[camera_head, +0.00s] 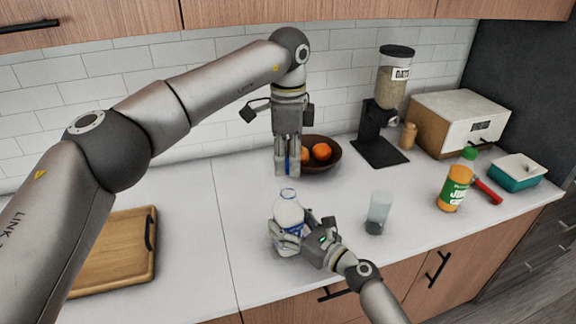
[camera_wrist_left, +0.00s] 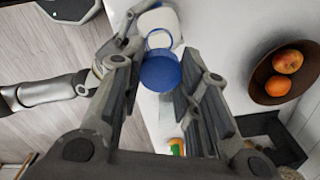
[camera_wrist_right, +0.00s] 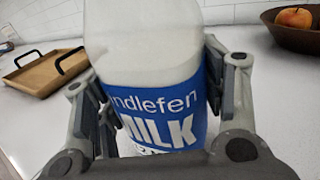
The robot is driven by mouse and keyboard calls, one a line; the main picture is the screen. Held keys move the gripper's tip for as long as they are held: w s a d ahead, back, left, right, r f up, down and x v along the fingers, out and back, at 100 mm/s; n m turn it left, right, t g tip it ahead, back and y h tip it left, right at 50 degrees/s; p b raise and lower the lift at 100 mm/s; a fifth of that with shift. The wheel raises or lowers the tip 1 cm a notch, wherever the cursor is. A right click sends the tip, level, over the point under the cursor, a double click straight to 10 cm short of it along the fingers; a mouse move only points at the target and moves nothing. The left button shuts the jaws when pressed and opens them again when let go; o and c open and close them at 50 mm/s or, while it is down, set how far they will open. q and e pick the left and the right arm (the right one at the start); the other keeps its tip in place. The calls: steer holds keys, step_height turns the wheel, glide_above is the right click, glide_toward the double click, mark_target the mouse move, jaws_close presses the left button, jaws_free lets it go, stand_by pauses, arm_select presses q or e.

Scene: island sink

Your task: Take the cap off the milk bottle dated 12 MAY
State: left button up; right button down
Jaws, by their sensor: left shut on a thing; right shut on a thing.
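The milk bottle (camera_head: 289,212) stands upright near the counter's front, white with a blue label. In the right wrist view the bottle (camera_wrist_right: 145,50) shows "MILK" on its label; no date is readable. My right gripper (camera_head: 288,238) is shut around the bottle's body from the front right. The bottle's neck is open at the top. My left gripper (camera_head: 288,168) points down above and slightly behind the bottle, shut on the blue cap (camera_wrist_left: 160,72). The cap is apart from the neck, and in the head view only a blue strip of it shows between the fingers.
A bowl of fruit (camera_head: 335,165) sits just behind and right of my left gripper. A glass (camera_head: 379,210) stands right of the bottle, and a juice jar (camera_head: 454,190) farther right. A wooden tray (camera_head: 118,255) lies left. The counter between tray and bottle is clear.

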steer(key=shift+c, duration=1.2)
jaws_free()
